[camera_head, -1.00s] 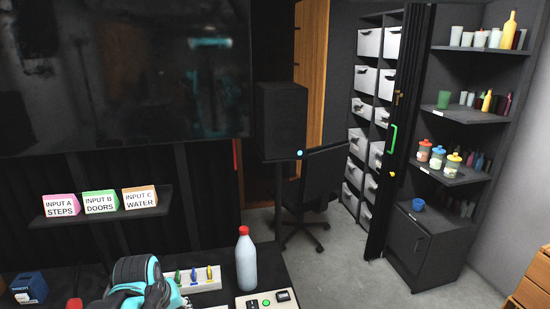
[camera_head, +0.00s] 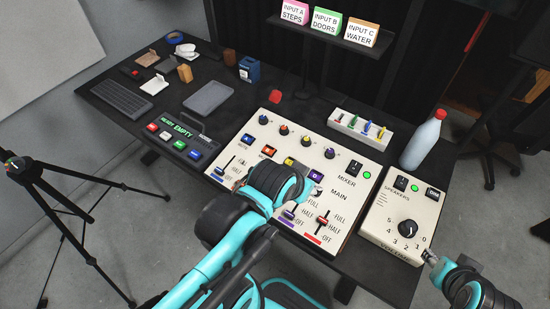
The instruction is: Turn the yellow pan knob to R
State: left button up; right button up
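The cream mixer panel (camera_head: 345,200) lies on the dark desk. A row of dark knobs runs along its upper part. The yellow pan knob (camera_head: 306,141) appears to be the third from the left, before the purple one (camera_head: 329,153); its pointer direction is too small to read. My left gripper (camera_head: 240,185) is over the lower left of the mixer, below the knob row, and hides some sliders. Its fingers are mostly hidden. My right gripper (camera_head: 431,258) is at the lower right, near the speakers box's front edge; its finger opening is unclear.
The speakers box (camera_head: 382,223) with a volume knob (camera_head: 408,228) stands right of the mixer. A bottle with a red cap (camera_head: 422,143) and a white marker rack (camera_head: 347,127) stand behind. Left are a button box (camera_head: 181,137), a keyboard (camera_head: 121,98) and a tripod (camera_head: 40,180).

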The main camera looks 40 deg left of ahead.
aim_at(307, 142)
jog(key=k+u, duration=0.1)
jog(key=u, duration=0.95)
